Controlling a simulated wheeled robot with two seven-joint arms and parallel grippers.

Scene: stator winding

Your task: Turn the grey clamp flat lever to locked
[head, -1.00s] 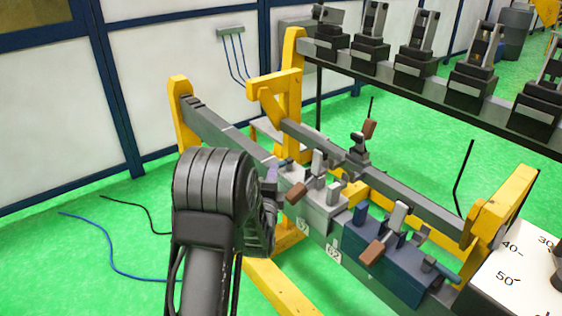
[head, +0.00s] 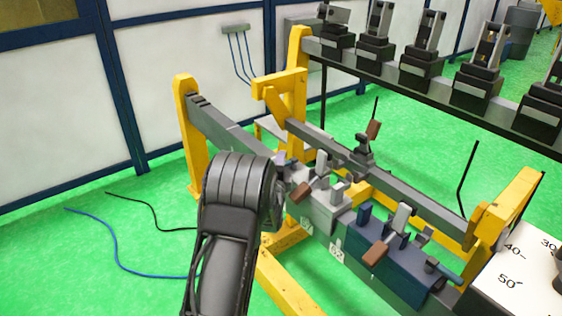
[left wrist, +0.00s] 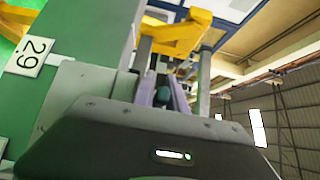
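The grey clamp block (head: 328,213) sits on the near rail of the yellow stand, with a brown-handled lever (head: 310,190) on top. Its far left end, where a small dark lever end (head: 281,160) shows, is partly covered by my left wrist. My left gripper (head: 279,172) is at that end, its fingers mostly hidden behind the wrist. In the left wrist view, the two purple fingers (left wrist: 162,88) stand apart with a dark teal rounded piece (left wrist: 162,97) between them; I cannot tell whether they touch it. My right gripper is not in view.
A blue clamp block (head: 400,262) with another brown handle (head: 375,254) stands right of the grey one. A far rail (head: 400,180) runs behind. A white dial plate (head: 515,275) is at the right. Green floor (head: 90,270) is open at left, with loose cables.

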